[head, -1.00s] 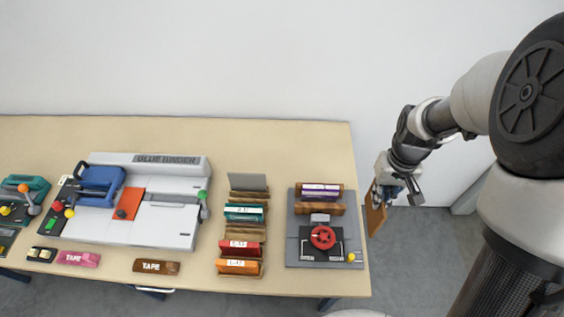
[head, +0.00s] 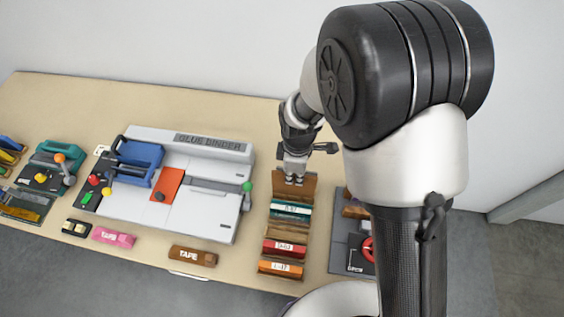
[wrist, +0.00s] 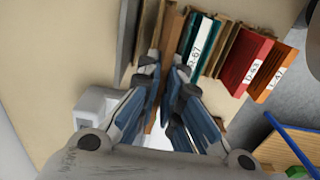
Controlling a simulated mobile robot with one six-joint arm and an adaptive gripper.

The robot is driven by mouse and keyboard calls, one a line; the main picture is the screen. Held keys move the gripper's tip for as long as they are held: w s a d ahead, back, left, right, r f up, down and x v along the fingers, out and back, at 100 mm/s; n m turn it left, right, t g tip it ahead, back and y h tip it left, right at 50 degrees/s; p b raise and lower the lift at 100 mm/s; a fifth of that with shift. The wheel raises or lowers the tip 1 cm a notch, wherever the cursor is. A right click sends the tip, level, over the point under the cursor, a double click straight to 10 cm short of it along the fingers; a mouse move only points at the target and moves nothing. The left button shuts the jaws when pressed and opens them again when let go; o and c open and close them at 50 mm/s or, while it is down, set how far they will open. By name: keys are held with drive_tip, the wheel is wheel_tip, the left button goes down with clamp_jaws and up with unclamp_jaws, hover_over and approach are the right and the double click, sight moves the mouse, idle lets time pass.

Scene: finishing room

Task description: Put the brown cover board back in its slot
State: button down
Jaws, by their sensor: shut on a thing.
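The brown cover board (head: 308,188) is upright at the back end of the wooden rack, in front of the teal-labelled book (head: 290,209) as seen from the wall side. My gripper (head: 293,180) is shut on its upper edge from above. In the wrist view, the fingers (wrist: 168,82) close around the board, which shows partly between them. The rack's slots hold the teal, red (head: 285,248) and orange (head: 281,268) books. A grey board (wrist: 128,40) stands beside the held board in the wrist view. I cannot tell whether the board's lower edge is seated, as it is hidden.
The glue binder (head: 190,170) lies left of the rack, with a brown tape block (head: 193,256) in front. A grey press station (head: 345,245) with a red knob stands to the right, partly behind my arm. The table is clear behind the rack.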

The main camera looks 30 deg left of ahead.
sight(295, 188)
wheel_tip(295, 188, down, 3)
drive_tip(key=shift+s+d+r+b, duration=0.1)
drive_tip(key=shift+r+b, duration=0.05)
drive_tip(key=shift+b, duration=0.7)
drive_tip(key=shift+f+b, duration=1.1)
drive_tip(key=shift+f, duration=0.6)
drive_tip(key=shift+f+b, duration=0.8)
